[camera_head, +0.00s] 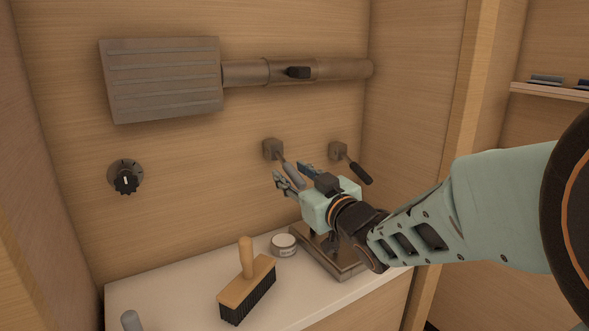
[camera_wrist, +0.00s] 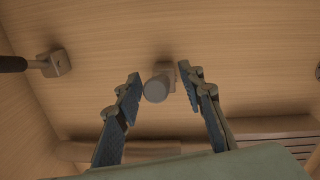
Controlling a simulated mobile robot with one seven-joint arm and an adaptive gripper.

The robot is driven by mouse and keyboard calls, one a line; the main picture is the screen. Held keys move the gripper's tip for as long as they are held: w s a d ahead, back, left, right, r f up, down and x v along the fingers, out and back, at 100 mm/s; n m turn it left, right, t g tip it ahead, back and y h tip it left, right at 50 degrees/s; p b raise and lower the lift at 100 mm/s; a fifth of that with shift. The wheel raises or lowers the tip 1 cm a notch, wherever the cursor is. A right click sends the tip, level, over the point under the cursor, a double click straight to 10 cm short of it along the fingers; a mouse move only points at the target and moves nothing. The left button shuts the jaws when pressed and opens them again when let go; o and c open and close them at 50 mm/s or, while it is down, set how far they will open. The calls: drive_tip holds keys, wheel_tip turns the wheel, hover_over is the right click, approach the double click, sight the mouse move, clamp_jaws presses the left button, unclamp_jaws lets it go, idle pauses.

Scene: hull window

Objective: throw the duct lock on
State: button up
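Two small levers stick out of the back wall from square mounts. One lever has a grey handle (camera_head: 293,175) and the other, to its right, a black handle (camera_head: 361,173); both point out and down. No label tells which is the duct lock. My gripper (camera_head: 291,173) is open at the grey lever. In the wrist view the grey lever (camera_wrist: 156,89) shows nearly end-on between the spread fingers of my gripper (camera_wrist: 160,73), with gaps on both sides. The black lever (camera_wrist: 14,64) lies off to the left there.
A duct pipe (camera_head: 340,69) with a black catch (camera_head: 298,72) runs above the levers to a ribbed panel (camera_head: 162,79). A dial (camera_head: 125,178) is at left. On the counter below stand a brush (camera_head: 247,289), a white jar (camera_head: 284,244) and a metal box (camera_head: 345,262).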

drive_tip(key=shift+w+a, duration=0.15)
drive_tip(key=shift+w, duration=0.15)
drive_tip(key=shift+c, duration=0.6)
clamp_jaws()
